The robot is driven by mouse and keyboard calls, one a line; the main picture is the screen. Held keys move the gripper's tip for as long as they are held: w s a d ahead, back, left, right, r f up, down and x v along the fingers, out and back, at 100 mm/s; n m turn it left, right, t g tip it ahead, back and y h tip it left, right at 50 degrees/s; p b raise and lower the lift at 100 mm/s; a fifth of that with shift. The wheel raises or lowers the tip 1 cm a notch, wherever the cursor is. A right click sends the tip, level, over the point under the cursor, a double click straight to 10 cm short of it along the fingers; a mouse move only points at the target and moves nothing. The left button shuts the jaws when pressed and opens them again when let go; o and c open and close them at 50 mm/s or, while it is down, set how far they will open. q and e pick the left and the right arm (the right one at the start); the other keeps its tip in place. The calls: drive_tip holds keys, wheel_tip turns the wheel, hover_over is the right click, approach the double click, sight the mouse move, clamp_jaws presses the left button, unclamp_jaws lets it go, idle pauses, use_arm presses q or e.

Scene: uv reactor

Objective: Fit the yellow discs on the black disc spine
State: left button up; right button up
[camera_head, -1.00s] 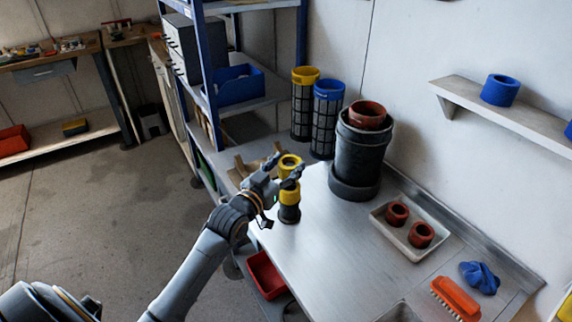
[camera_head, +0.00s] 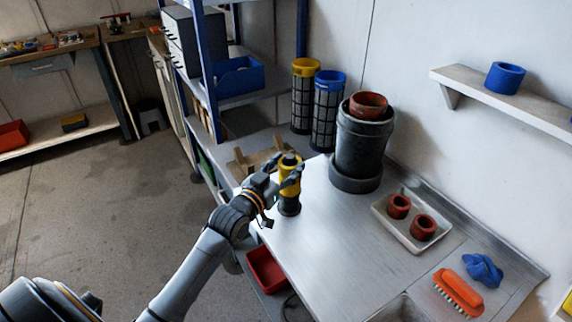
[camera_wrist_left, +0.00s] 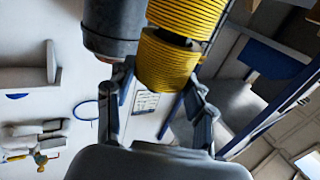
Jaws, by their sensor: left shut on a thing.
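The black disc spine (camera_head: 289,208) stands upright near the left edge of the metal table. A yellow disc (camera_head: 290,190) sits around it low down. My left gripper (camera_head: 287,171) is shut on a second yellow disc (camera_head: 290,164), above the first. The dark top of the spine shows in the held disc's opening, so the disc appears to be around it. In the left wrist view the held ribbed disc (camera_wrist_left: 165,62) is between my fingers. The other yellow disc (camera_wrist_left: 187,14) shows beyond it, with a narrow dark gap between them. My right gripper is not in view.
A dark canister (camera_head: 358,150) stands behind and right of the spine. A tray (camera_head: 408,238) with two red-brown rings, an orange brush (camera_head: 459,291) and a blue cloth (camera_head: 483,270) lie on the right. The middle of the table (camera_head: 325,235) is clear.

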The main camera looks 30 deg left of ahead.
use_arm(q)
drive_tip(key=shift+f, duration=0.45)
drive_tip(key=o, duration=1.2)
drive_tip(key=shift+o, duration=0.2)
drive_tip(key=s, duration=1.2)
drive_tip(key=shift+a, duration=0.4)
